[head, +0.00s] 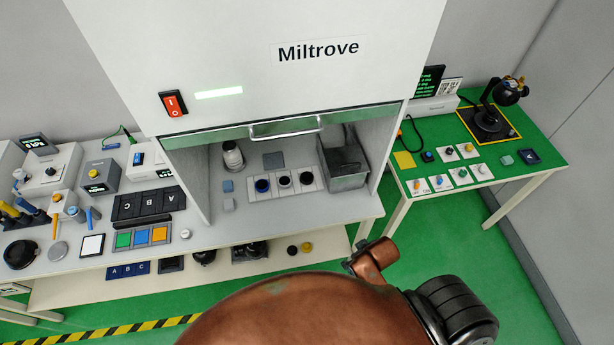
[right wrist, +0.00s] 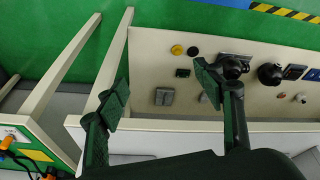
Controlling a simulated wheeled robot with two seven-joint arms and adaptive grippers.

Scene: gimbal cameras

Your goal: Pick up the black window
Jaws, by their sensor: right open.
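A small round black disc (head: 292,250), probably the black window, lies on the lower shelf beside a yellow disc (head: 306,247). In the right wrist view the black disc (right wrist: 193,51) and the yellow disc (right wrist: 177,49) lie beyond my fingertips. My right gripper (right wrist: 160,90) is open and empty, its two dark fingers spread apart over the shelf edge area. It is apart from the disc. In the head view my copper-coloured arm covers the bottom middle and the right gripper itself is hidden. My left gripper is not in view.
The lower shelf (head: 205,287) sits under the worktop, with dark devices (head: 250,251) left of the discs. Grey blocks (right wrist: 164,96) and a small black item (right wrist: 183,73) lie nearer the gripper. Table legs (right wrist: 110,65) stand beside the shelf. A green-topped table (head: 478,150) is at right.

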